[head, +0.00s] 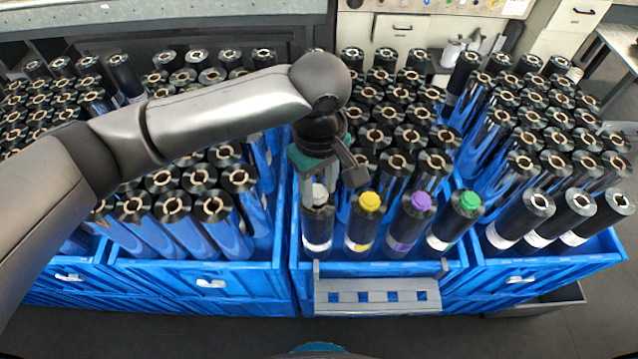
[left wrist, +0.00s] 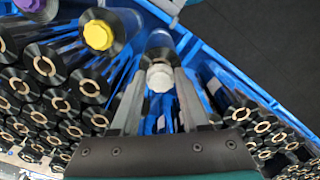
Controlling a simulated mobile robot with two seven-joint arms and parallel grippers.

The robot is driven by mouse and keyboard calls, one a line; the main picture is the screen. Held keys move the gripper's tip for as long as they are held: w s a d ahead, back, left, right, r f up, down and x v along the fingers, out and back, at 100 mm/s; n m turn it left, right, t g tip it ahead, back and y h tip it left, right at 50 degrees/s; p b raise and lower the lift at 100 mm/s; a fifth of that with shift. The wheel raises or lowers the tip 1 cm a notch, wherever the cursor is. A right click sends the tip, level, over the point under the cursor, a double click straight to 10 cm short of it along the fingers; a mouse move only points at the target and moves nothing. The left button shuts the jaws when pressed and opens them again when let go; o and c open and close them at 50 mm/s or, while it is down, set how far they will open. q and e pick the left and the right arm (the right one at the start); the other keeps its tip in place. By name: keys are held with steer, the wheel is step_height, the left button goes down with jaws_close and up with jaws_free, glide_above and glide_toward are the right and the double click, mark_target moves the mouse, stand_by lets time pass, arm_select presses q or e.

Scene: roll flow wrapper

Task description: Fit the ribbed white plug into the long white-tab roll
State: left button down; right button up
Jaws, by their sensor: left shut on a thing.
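The ribbed white plug (head: 320,192) is between the fingers of my left gripper (head: 322,180). It sits at the top end of the long roll with a white band (head: 318,228), the leftmost of the front row in the middle blue crate. In the left wrist view the white plug (left wrist: 160,77) is between the two grey fingers, with the dark roll top (left wrist: 159,56) right behind it. I cannot tell whether the plug is inside the roll's core or just above it. My right gripper is not in view.
Rolls with a yellow plug (head: 370,202), a purple plug (head: 421,202) and a green plug (head: 469,202) stand to the right. Black rolls crowd the blue crates (head: 200,283) around. A grey slotted holder (head: 334,297) hangs at the front, its slots empty.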

mark_target(319, 193)
arm_select(q)
steer(key=shift+r, duration=0.25)
steer(key=shift+r, duration=0.5)
stand_by(0.8)
steer(key=c, duration=0.7)
jaws_free()
step_height(319, 193, up, 11)
steer(key=shift+r, duration=0.1)
stand_by(0.3)
stand_by(0.5)
